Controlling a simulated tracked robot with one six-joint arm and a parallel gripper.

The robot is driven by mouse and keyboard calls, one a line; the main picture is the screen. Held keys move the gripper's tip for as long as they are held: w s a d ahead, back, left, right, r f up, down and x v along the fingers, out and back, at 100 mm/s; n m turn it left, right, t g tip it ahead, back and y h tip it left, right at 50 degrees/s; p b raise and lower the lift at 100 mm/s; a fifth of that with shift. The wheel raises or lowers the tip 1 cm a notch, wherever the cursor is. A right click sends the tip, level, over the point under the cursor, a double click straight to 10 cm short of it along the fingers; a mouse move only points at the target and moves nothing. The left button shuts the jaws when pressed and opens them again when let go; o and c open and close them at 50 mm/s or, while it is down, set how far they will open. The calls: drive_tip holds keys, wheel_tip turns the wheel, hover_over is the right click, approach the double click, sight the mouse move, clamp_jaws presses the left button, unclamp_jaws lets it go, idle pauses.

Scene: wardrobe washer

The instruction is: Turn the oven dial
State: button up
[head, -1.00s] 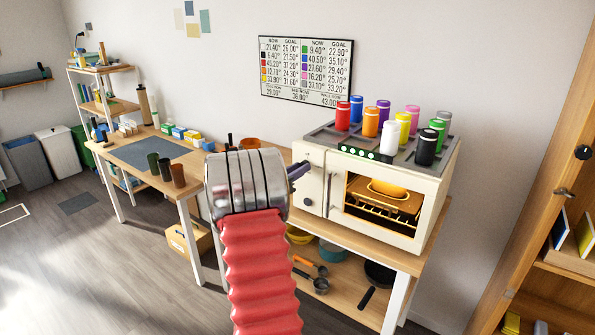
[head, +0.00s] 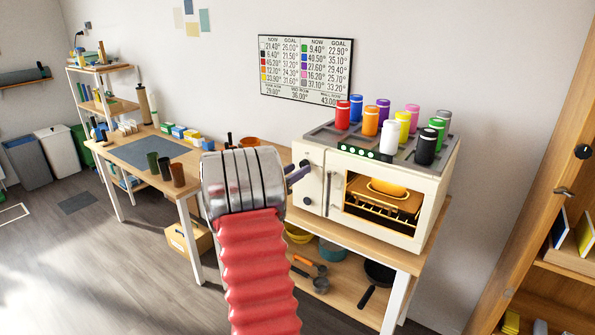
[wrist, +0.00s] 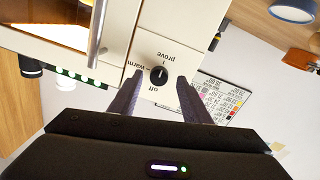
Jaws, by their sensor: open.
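The cream oven (head: 432,205) stands on a wooden bench, its window lit from inside. In the wrist view a round black dial (wrist: 159,75) sits on the oven's pale panel, with "off", "warm" and "prove" printed around it. Its small light mark is hard to read. In the head view a dark upper dial (head: 305,163) and a lower dial (head: 307,201) show on the oven's left panel. My gripper (wrist: 157,82) is open and empty, its two fingers on either side of the dial in the picture. I cannot tell whether they touch it.
Several coloured canisters (head: 370,120) stand on the oven's tray top. A wall board (head: 306,70) hangs behind. A wooden cabinet (head: 540,180) stands at the right.

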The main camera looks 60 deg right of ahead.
drive_tip(key=v, duration=1.2)
drive_tip(key=shift+a, duration=0.25)
drive_tip(key=shift+n, duration=0.3)
